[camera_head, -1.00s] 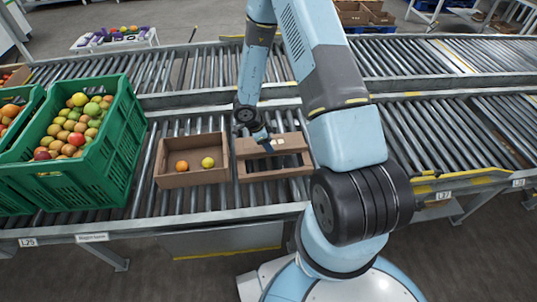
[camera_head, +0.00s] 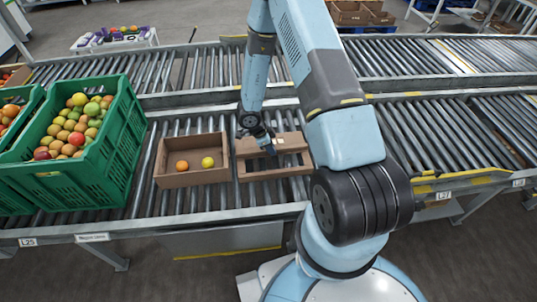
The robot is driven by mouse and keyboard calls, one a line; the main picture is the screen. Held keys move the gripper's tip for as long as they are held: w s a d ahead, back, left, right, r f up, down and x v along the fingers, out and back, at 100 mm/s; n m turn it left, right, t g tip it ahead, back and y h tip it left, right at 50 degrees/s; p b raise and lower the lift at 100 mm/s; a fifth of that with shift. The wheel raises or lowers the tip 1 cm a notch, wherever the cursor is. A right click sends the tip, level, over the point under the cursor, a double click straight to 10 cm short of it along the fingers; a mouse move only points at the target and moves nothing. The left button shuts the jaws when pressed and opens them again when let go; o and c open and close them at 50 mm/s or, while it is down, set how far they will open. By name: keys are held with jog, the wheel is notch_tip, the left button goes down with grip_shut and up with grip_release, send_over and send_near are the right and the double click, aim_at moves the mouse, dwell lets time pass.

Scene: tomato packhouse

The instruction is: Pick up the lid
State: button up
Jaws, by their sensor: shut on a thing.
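The lid (camera_head: 262,174) is a brown cardboard frame with openings in it, on the roller conveyor just right of an open cardboard box (camera_head: 192,181). The box holds an orange fruit (camera_head: 182,166) and a yellow fruit (camera_head: 207,162). My gripper (camera_head: 270,150) points down at the middle of the lid and is shut on it. The fingertips are small and partly lost against the lid. I cannot tell whether the lid is clear of the rollers.
A second roller conveyor (camera_head: 400,62) runs behind. The rollers right of my arm are clear.

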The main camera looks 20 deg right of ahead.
grip_shut()
